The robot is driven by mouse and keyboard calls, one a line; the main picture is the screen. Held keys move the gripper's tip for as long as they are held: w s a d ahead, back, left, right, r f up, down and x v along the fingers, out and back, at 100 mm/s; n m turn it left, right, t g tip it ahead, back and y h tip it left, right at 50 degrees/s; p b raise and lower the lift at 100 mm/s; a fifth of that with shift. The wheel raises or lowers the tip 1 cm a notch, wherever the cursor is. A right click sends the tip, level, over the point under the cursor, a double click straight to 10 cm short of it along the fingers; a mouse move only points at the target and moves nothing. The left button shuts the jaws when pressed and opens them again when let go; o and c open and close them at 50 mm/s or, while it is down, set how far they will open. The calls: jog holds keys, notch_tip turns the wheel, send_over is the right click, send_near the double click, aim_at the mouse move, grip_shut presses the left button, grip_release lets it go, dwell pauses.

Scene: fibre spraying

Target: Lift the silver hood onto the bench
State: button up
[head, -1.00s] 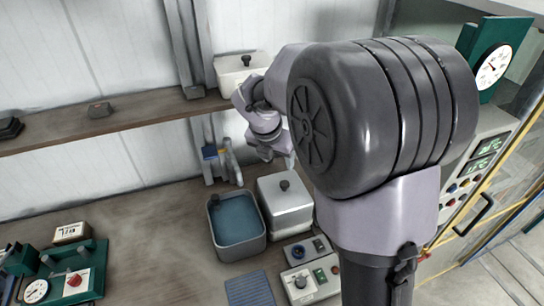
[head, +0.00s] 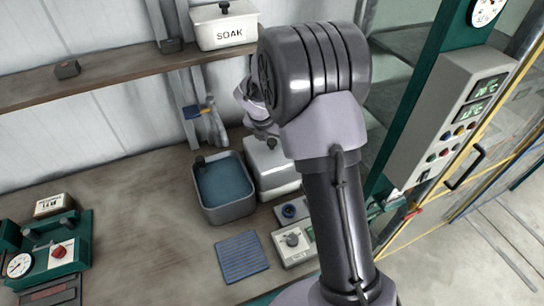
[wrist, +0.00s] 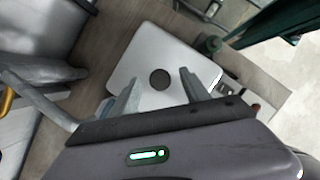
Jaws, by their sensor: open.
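The silver hood (head: 268,178) is a box-like metal cover with a dark round knob on top. It sits on the bench (head: 130,190), right beside the blue-filled tub (head: 222,192). My gripper (head: 268,136) is just above the hood in the head view, partly hidden by my arm. In the wrist view the hood's flat top (wrist: 150,55) and knob (wrist: 160,79) fill the middle. My gripper (wrist: 158,77) is open there, with one finger on each side of the knob in the picture. I cannot tell whether the fingertips are level with it.
A white SOAK box (head: 227,27) stands on the shelf (head: 110,88) above. Spray bottles (head: 205,125) stand behind the tub. A control box (head: 293,242) and blue ribbed mat (head: 242,257) lie in front. A green-framed panel (head: 450,120) rises at right. The bench's left middle is clear.

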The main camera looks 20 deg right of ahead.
grip_shut()
jog(key=shift+s, duration=0.1)
dwell(1.2)
